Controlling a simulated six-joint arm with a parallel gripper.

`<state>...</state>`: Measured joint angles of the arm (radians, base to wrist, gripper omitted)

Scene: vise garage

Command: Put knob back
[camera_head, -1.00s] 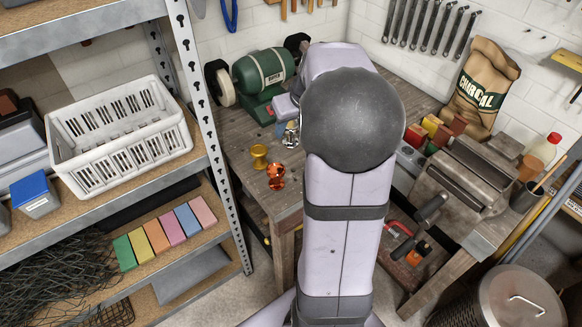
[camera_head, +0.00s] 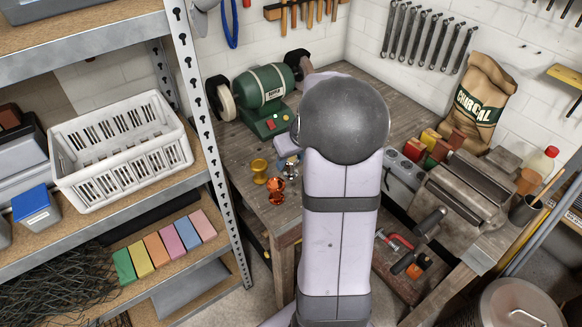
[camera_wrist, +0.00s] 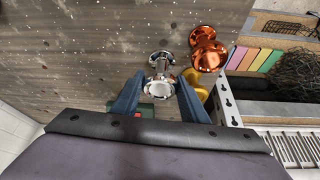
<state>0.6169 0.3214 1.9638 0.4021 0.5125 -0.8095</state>
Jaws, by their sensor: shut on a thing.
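A shiny chrome knob (camera_wrist: 158,82) is between the two blue fingers of my gripper (camera_wrist: 158,98) in the wrist view, and the gripper is shut on it. In the head view the chrome knob (camera_head: 290,169) is near the front left of the workbench; my arm hides part of the gripper. I cannot tell whether the knob touches the bench. A copper-orange knob (camera_head: 275,190) stands close beside it, nearer the bench edge, and also shows in the wrist view (camera_wrist: 208,50). A yellow knob (camera_head: 259,171) stands to the left, partly hidden behind the finger in the wrist view (camera_wrist: 196,82).
A green bench grinder (camera_head: 262,88) stands behind the knobs. A metal shelf with a white basket (camera_head: 122,150) rises at left. A vise (camera_head: 465,190), small boxes and a charcoal bag (camera_head: 480,102) are at right.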

